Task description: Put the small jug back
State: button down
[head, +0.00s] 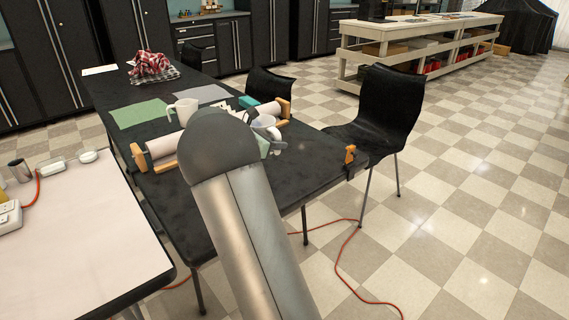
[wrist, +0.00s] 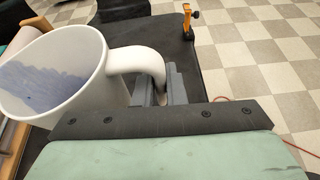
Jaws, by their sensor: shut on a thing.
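The small jug (wrist: 95,75), white with a bluish inside, is at the left of the wrist view. My gripper (wrist: 160,90) is shut on its handle (wrist: 140,60). In the head view, the small jug (head: 265,122) shows beyond my arm, over the black table (head: 240,205); my arm hides part of the gripper. I cannot tell whether the jug touches anything below it. Another white jug (head: 187,111) stands on the table to the left, near a green mat (head: 139,113) and a grey mat (head: 200,94).
A pale roll with orange ends (head: 163,147) lies across the table behind my arm. An orange clamp (head: 350,155) sits at the table's right corner. Black chairs (head: 375,115) stand on the right. A checked cloth with a red bundle (head: 150,65) is at the far end.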

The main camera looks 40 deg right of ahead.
jog(key=shift+w+d+f+b, duration=0.35)
jog(key=shift+d+f, duration=0.55)
jog(key=shift+f, duration=0.65)
jog(key=shift+w+d+f+b, duration=0.15)
jog(key=shift+w+d+f, duration=0.3)
jog(key=shift+d+f, duration=0.75)
jog(key=shift+w+d+f+b, duration=0.25)
jog(key=shift+w+d+f, duration=0.25)
jog(key=shift+f, duration=1.4)
jog(key=shift+s, duration=0.1)
jog(key=shift+f, duration=0.15)
jog(key=c, duration=1.5)
grip_release()
